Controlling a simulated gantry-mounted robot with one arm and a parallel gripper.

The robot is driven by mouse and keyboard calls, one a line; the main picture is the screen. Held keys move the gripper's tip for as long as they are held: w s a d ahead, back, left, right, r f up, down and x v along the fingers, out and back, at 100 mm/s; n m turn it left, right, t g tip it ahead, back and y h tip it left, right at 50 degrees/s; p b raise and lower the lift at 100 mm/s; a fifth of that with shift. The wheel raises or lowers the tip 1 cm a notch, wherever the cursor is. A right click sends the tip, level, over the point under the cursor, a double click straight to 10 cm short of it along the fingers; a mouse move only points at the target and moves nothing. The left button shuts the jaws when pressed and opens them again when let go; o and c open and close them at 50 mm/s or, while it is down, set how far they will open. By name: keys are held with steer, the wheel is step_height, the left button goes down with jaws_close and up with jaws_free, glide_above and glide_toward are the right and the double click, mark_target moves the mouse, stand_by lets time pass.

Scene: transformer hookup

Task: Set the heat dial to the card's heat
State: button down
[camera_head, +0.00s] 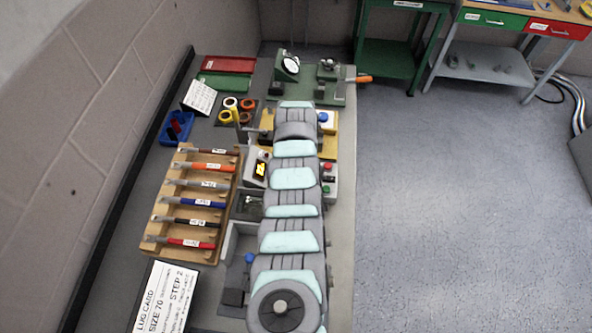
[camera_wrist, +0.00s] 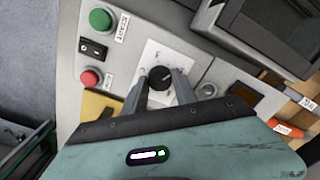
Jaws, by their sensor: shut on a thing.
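In the wrist view the heat dial is a black round knob (camera_wrist: 159,77) on a white plate with markings too small to read. My gripper (camera_wrist: 160,82) is shut on the knob, with one finger on each side of it. In the head view my arm hides the dial and the gripper. A white card (camera_head: 166,297) lies at the lower left of the bench and reads "LUG CARD", "SIZE 70", "STEP 2"; its lower part is cut off by the frame. A smaller white card (camera_head: 199,97) stands farther back, its text unreadable.
On the dial's panel are a green button (camera_wrist: 101,19), a black switch (camera_wrist: 92,50) and a red button (camera_wrist: 89,77). A dark monitor-like housing (camera_wrist: 268,35) is at the upper right. A wooden rack (camera_head: 160,237) of several coloured-handled tools stands left of my arm.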

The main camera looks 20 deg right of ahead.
steer(key=m, duration=0.4)
steer(key=shift+m, duration=0.4)
steer(key=m+b, duration=0.1)
steer(key=m, duration=0.3)
steer(key=shift+a+f+b, duration=0.1)
steer(key=shift+f+b, duration=0.05)
steer(key=shift+b, duration=0.15)
steer(key=shift+m+b, duration=0.45)
steer(key=shift+m, duration=0.75)
steer(key=m+b, duration=0.2)
steer(key=m, duration=0.1)
steer(key=shift+m, duration=0.3)
steer(key=m+b, duration=0.2)
steer(key=m, duration=0.2)
steer(key=shift+m, duration=0.4)
steer(key=c, duration=1)
jaws_free()
steer(key=shift+o, duration=0.2)
